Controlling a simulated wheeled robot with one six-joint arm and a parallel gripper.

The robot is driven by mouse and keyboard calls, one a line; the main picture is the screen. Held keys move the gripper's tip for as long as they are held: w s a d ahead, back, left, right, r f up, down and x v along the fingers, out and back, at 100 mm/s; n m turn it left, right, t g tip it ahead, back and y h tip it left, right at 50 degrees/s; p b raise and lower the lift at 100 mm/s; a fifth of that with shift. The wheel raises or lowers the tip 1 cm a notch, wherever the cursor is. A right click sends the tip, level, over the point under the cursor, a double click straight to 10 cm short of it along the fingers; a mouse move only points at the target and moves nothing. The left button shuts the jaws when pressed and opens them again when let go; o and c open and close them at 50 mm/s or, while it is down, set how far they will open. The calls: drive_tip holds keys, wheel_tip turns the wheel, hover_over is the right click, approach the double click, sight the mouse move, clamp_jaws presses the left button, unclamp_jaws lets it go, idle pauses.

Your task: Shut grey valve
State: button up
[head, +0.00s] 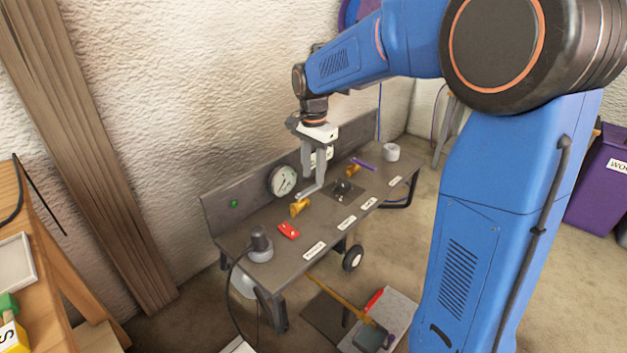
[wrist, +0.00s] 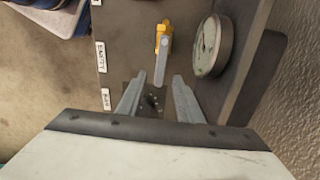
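The grey valve has a brass body (head: 299,207) and a grey lever (head: 314,190) on the dark bench top. In the wrist view the brass body (wrist: 163,38) is at the top, and the grey lever (wrist: 161,65) points down the picture, roughly in line with the body. My gripper (head: 313,180) points down over the lever's free end. In the wrist view my gripper (wrist: 159,77) is open, with a finger on each side of the lever end and gaps on both sides. I cannot tell how far the fingertips are above the bench.
A second brass valve with a purple lever (head: 363,164) is farther right. A pressure gauge (head: 283,181) stands close behind the grey valve. A red block (head: 289,230), a dark knob plate (head: 345,190) and a grey-topped device (head: 260,242) are on the bench. White labels (head: 314,250) line the front.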

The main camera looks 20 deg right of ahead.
sight(314, 187)
drive_tip(key=shift+f, duration=1.65)
clamp_jaws()
